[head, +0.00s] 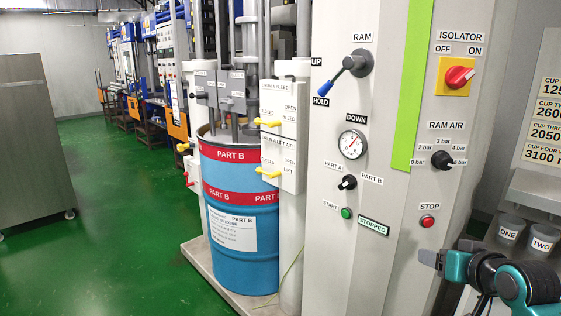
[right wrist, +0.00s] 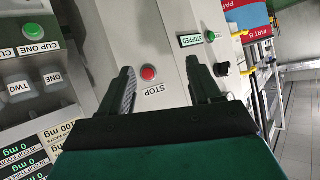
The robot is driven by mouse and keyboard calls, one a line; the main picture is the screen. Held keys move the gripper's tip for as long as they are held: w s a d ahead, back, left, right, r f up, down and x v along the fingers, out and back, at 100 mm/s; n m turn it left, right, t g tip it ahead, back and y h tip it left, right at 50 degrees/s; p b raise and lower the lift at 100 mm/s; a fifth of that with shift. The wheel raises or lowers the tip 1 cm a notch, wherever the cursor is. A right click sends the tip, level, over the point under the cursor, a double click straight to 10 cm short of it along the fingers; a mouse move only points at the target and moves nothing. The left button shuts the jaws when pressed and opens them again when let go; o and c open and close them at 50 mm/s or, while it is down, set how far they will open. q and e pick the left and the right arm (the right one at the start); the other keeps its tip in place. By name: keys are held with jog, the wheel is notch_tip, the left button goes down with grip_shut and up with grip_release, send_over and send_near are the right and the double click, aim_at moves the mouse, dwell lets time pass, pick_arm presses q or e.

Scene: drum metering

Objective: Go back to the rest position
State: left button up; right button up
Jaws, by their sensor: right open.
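My right gripper (head: 430,258) is at the lower right of the head view, in front of the grey control panel (head: 345,240). Its teal wrist comes in from the lower right edge. In the right wrist view its two dark fingers (right wrist: 163,78) stand apart with nothing between them. The red STOP button (right wrist: 148,73) shows beyond the gap, clear of the fingers; it also shows in the head view (head: 427,221). My left gripper is not in view.
A blue PART B drum (head: 235,265) stands on a pale base left of the panel. Cups ONE (head: 510,230) and TWO (head: 543,238) stand at the right, close to my right arm. A steel cabinet (head: 35,140) stands far left. Green floor (head: 120,240) is open between.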

jog(key=s+a+f+n+g, duration=0.1)
jog(key=s+a+f, duration=0.3)
jog(key=f, duration=0.4)
jog(key=s+a+f+n, duration=0.1)
jog(key=s+a+f, duration=0.3)
jog(key=f, duration=0.4)
jog(key=s+a+f+n+y, duration=0.1)
jog(key=s+a+f, duration=0.3)
jog(key=s, duration=0.3)
jog(key=s+a+f+n+y, duration=0.1)
jog(key=s+a+f, duration=0.3)
jog(key=s, duration=0.3)
jog(key=shift+a+f+n, duration=0.15)
jog(key=shift+a+n, duration=0.15)
jog(key=shift+a, duration=0.45)
